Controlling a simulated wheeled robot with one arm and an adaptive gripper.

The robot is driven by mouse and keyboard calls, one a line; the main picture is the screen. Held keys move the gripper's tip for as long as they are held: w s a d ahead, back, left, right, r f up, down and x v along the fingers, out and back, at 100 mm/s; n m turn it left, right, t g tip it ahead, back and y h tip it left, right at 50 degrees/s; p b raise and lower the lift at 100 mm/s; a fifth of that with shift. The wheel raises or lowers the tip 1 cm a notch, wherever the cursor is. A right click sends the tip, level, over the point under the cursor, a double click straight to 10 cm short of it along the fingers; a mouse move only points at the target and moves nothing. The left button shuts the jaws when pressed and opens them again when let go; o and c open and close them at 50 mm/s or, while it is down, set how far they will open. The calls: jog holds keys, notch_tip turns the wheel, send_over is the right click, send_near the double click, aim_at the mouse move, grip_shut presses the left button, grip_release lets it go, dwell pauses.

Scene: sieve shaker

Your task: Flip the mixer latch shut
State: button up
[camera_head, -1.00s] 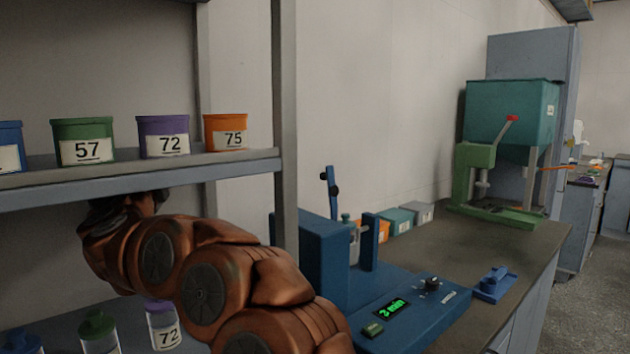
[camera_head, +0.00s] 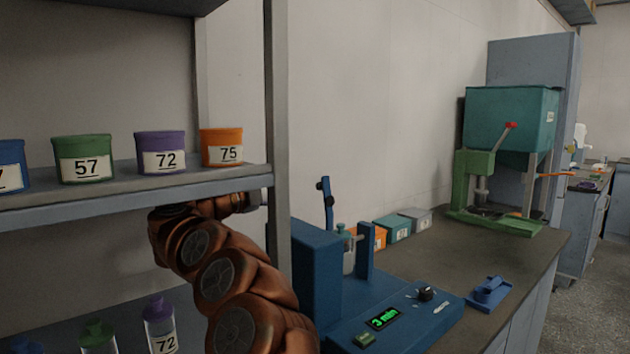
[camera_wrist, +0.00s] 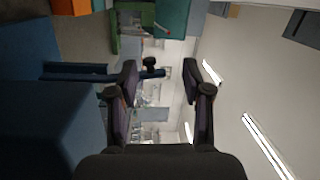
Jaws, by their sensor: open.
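The mixer is the blue machine (camera_head: 400,322) with a green "3 min" display, on the counter right of the shelf post. Its latch (camera_head: 326,205) is a blue bar with dark knobs, standing raised above the mixer, with a small jar (camera_head: 348,250) beside it. In the wrist view, which is turned sideways, the latch (camera_wrist: 75,70) points in from the left and its dark knob (camera_wrist: 152,70) shows between the fingertips. My gripper (camera_wrist: 160,70) is open and empty; whether it touches the latch is unclear. In the head view the shelf post hides the gripper's end.
The shelf (camera_head: 225,181) with numbered tubs and its upright post (camera_head: 278,120) stand close to my arm. Small boxes (camera_head: 398,229) line the wall behind the mixer. A blue holder (camera_head: 488,292) sits right of it, and a green press (camera_head: 475,180) farther back.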

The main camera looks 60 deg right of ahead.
aim_at(319, 187)
jog(key=shift+s+d+f+m+g+y, duration=0.15)
jog(key=shift+s+d+g, duration=0.25)
jog(key=shift+s+d, duration=1.05)
jog(key=shift+s+d+f+m+g+y, duration=0.15)
jog(key=shift+s+d+g, duration=0.4)
jog(key=shift+d, duration=1.5)
jog(key=shift+s+d+f+m+g+y, duration=0.15)
jog(key=shift+s+d+m+g, duration=0.1)
jog(key=shift+s+d, duration=1.25)
jog(key=shift+w+d, duration=0.25)
jog(key=shift+c, duration=0.2)
grip_shut()
